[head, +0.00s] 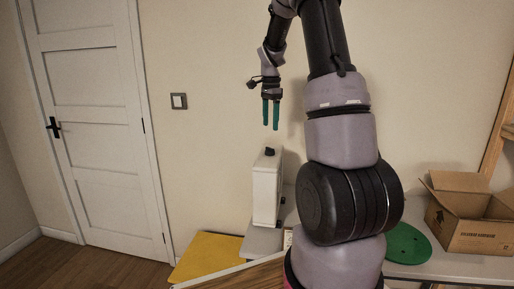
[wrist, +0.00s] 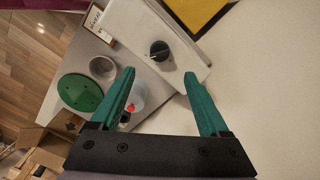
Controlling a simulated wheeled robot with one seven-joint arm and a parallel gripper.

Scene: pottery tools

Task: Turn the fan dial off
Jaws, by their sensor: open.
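A white box-shaped fan unit (head: 267,190) stands upright on the table, left of my arm in the head view. A black dial (head: 270,152) sits on its top. In the wrist view the white unit (wrist: 140,28) lies beyond my fingertips, and the dial (wrist: 159,50) shows a light pointer line on its face. My gripper (head: 270,113) hangs fingers-down above the dial, apart from it. In the wrist view my gripper (wrist: 159,73) has its two green fingers wide apart, with nothing between them. The lower part of the unit is partly hidden.
A green disc with holes (head: 407,244) and an open cardboard box (head: 470,215) are on the table at right. A yellow sheet (head: 208,258) lies at left. The wrist view also shows a grey cup (wrist: 103,67). A light switch (head: 179,101) is on the wall.

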